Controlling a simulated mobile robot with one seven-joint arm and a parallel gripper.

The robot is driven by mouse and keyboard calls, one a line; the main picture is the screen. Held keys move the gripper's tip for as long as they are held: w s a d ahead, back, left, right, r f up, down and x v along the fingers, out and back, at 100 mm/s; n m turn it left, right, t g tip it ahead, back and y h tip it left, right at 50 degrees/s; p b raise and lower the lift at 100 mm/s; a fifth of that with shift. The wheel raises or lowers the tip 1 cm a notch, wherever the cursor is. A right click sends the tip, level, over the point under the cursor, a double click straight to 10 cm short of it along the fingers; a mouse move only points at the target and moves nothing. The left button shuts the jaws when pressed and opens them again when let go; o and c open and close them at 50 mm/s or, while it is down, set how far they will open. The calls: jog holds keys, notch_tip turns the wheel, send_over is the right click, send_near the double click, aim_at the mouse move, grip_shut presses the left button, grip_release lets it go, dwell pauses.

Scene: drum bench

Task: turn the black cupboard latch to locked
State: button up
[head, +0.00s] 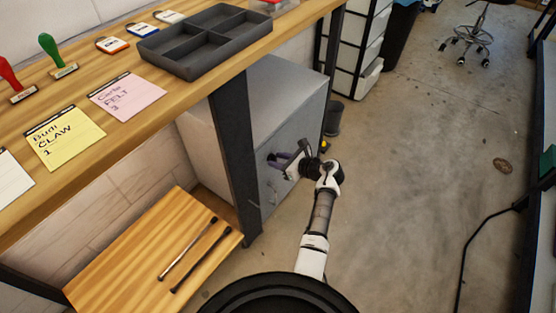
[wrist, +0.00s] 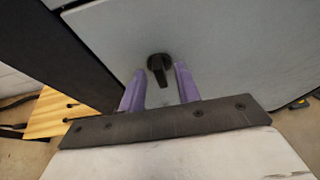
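The black latch (wrist: 159,68) is a small round knob with a lever on the grey cupboard door (wrist: 215,35). In the wrist view its lever points down and slightly right. My gripper (wrist: 159,85) is open, with one purple finger on each side of the latch. A gap shows between the latch and each finger. In the head view my gripper (head: 274,160) is at the front of the grey cupboard (head: 285,95), under the bench, and the latch cannot be made out there.
A dark bench post (head: 235,150) stands left of the cupboard. The bench top above holds a grey divided tray (head: 165,55), cards and stamps. Concrete floor (head: 420,150) on the right is mostly clear.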

jog(key=shift+w+a+f, duration=0.1)
jog(key=shift+w+a, duration=0.05)
jog(key=shift+a, duration=0.05)
grip_shut()
dwell(0.5)
jog(key=shift+w+d+f+m+g+y+b, duration=0.15)
jog(key=shift+m+g+y+b, duration=0.75)
jog(key=shift+m, duration=1.2)
jog(key=shift+w+a+f+m+g+y+b, duration=0.1)
jog(key=shift+w+f+m+g+y+b, duration=0.2)
jog(key=shift+m+y+b, duration=1.45)
jog(key=shift+w+d+m+g+y+b, duration=0.1)
jog(key=shift+m+g+y+b, duration=0.7)
jog(key=shift+m, duration=1.65)
